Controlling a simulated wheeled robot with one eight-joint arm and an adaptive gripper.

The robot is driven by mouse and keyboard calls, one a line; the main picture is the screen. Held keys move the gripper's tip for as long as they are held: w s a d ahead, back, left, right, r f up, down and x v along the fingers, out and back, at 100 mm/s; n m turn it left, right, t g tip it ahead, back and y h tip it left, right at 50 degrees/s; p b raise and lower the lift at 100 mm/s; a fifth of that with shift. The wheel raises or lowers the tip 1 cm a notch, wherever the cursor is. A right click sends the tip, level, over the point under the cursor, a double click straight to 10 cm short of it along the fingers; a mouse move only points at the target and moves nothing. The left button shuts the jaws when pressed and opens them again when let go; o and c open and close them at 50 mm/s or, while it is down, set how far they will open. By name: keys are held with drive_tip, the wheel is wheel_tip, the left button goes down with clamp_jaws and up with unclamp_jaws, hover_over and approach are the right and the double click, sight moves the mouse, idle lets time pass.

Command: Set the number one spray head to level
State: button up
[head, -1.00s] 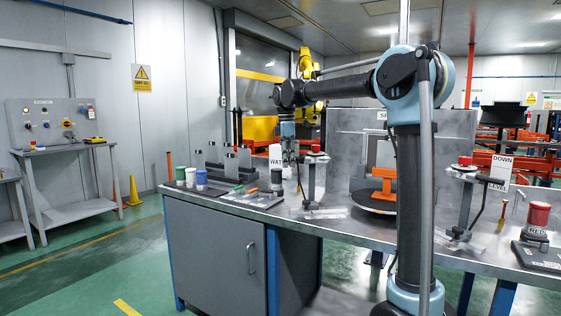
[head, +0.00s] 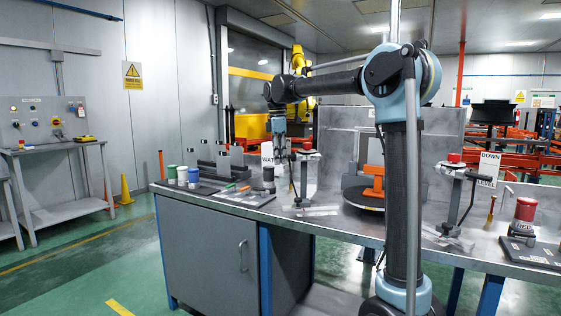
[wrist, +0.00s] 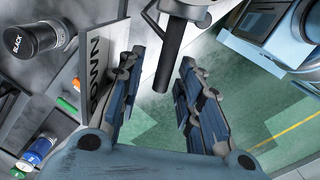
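Two spray stands stand on the steel bench: one left of my arm column (head: 306,180) and one to the right with a red cap (head: 455,190). I cannot read a number on either. In the wrist view a dark tubular spray head (wrist: 168,65) points steeply down the picture, with its lower end between my finger tips. My gripper (wrist: 160,75) is open, one finger on each side, and I see no contact. In the head view my gripper (head: 281,150) hangs beside the left stand, partly overlapping it. A DOWN card (wrist: 103,70) is left of the fingers.
A black-labelled can (wrist: 32,35) is at upper left in the wrist view. Green-topped (head: 172,173) and blue-topped cans (head: 193,177) stand at the bench's left end. A red can (head: 524,211) and a turntable with an orange part (head: 373,183) are farther right.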

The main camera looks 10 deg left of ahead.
wheel_tip(320, 180, up, 11)
drive_tip(key=shift+a, duration=0.3)
drive_tip(key=shift+s, duration=0.1)
drive_tip(key=s+d+f+m, duration=0.5)
drive_tip(key=s+d+f, duration=0.2)
drive_tip(key=d, duration=0.4)
drive_tip(key=s+d+f+m, duration=0.5)
drive_tip(key=s+d+f, duration=0.2)
drive_tip(key=d, duration=0.4)
drive_tip(key=s+d+f+m, duration=0.3)
drive_tip(key=s+f, duration=0.3)
drive_tip(key=f, duration=0.3)
drive_tip(key=s+d+f+m+t, duration=0.1)
drive_tip(key=s+d+f+m, duration=0.2)
drive_tip(key=s+f, duration=0.4)
drive_tip(key=s+d+f+m, duration=0.4)
drive_tip(key=s+f, duration=0.3)
drive_tip(key=f, duration=0.4)
drive_tip(key=shift+d+f+t+y, duration=0.25)
drive_tip(key=shift+d+t+y, duration=0.05)
drive_tip(key=shift+d+t, duration=0.1)
drive_tip(key=shift+a, duration=0.1)
drive_tip(key=shift+w+f, duration=0.2)
drive_tip(key=shift+w, duration=0.2)
